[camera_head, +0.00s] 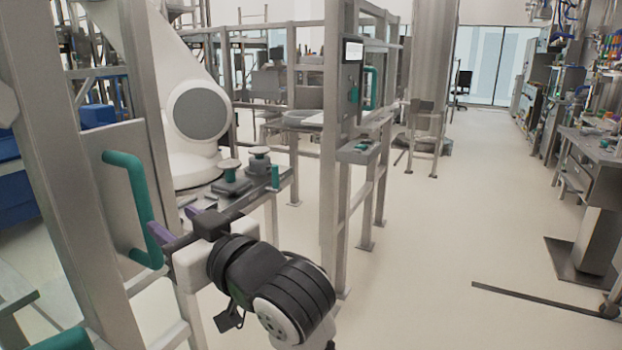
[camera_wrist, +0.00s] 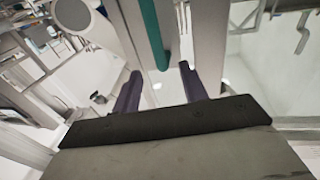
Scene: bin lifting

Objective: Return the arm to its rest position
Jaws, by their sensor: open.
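My gripper (camera_head: 174,221) is at the lower left of the head view, at the end of my black and grey arm. Its two purple fingers are spread apart with nothing held between them. A teal handle (camera_head: 133,195) on a grey metal panel (camera_head: 112,165) is just left of the fingers. In the wrist view, the fingers (camera_wrist: 158,74) point up, and the teal handle (camera_wrist: 154,32) runs down toward the gap between them. I cannot tell how far the handle's end is from the fingertips, or whether anything touches.
A metal frame post (camera_head: 335,140) stands right behind my arm. A narrow shelf (camera_head: 270,190) with round-topped parts is beyond the gripper. A white machine (camera_head: 185,100) stands behind the panel. The floor (camera_head: 440,240) to the right is mostly clear, with a workbench (camera_head: 590,145) at far right.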

